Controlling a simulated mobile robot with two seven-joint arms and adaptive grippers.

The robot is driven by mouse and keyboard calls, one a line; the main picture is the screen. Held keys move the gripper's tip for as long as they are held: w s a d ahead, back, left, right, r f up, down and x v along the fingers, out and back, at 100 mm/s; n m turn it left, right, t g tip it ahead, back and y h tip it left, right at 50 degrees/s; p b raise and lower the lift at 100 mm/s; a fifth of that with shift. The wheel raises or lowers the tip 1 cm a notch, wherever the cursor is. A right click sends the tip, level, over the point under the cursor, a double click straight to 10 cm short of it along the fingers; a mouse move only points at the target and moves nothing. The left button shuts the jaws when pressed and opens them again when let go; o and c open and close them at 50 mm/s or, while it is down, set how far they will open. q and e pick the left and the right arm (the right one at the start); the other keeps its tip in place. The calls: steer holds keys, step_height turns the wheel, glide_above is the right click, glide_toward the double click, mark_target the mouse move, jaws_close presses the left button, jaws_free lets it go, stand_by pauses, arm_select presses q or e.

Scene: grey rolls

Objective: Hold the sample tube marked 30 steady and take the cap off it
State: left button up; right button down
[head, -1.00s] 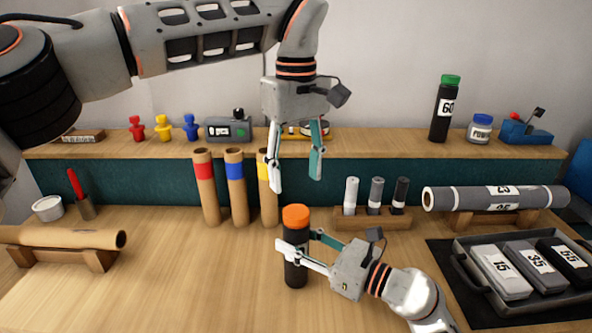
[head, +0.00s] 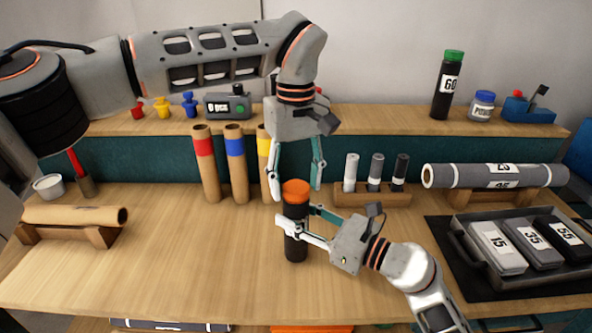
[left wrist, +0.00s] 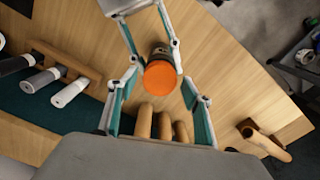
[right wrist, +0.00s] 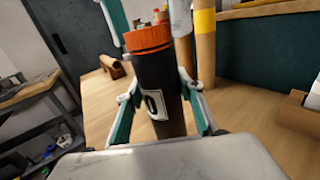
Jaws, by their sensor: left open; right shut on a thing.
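The black sample tube (head: 296,248) stands upright on the table with its orange cap (head: 296,187) on. In the right wrist view the tube (right wrist: 158,85) has a white label on which a 0 shows; the rest of the number is hidden. My right gripper (head: 297,226) is shut on the tube's body, below the cap, coming from the right. My left gripper (head: 295,193) points down from above, open, its fingertips on either side of the cap with gaps visible. In the left wrist view the cap (left wrist: 162,76) lies between the spread fingers.
Tubes with red, blue and yellow bands (head: 236,165) stand close behind. A wooden rack (head: 372,196) holds small cylinders to the right. A grey roll (head: 490,175) and a tray (head: 475,262) of marked boxes lie farther right.

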arm_select(q)
steer(key=shift+c, duration=0.4)
steer(key=c, duration=1.1)
